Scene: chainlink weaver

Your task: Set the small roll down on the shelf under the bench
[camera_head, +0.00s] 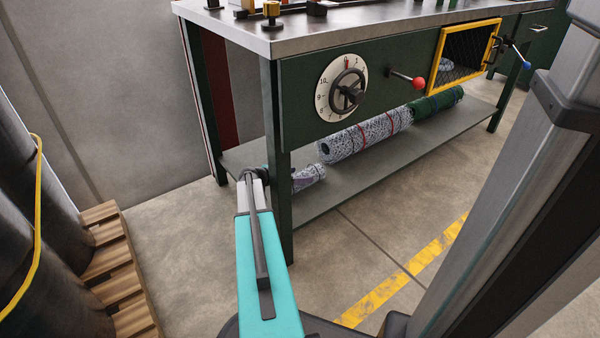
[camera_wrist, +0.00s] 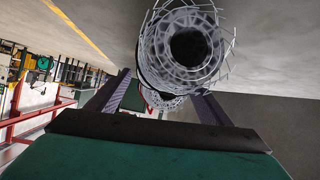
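The small roll (camera_head: 308,177) is grey-white wire mesh and shows just right of the bench's front left leg, at the left end of the low shelf (camera_head: 345,180). I cannot tell whether it touches the shelf. My gripper (camera_head: 258,174) reaches in at the left of that leg, which hides part of the roll and the fingertips. In the wrist view the roll (camera_wrist: 160,62) points its open round end at the camera. The two dark fingers of my gripper (camera_wrist: 163,95) lie on either side of it, seemingly shut on it.
A large mesh roll (camera_head: 350,140) with red ties and a green roll (camera_head: 436,103) lie farther along the shelf. The bench leg (camera_head: 279,200) stands close beside my gripper. A wooden pallet (camera_head: 115,270) with dark cylinders is at left. Shelf front is clear.

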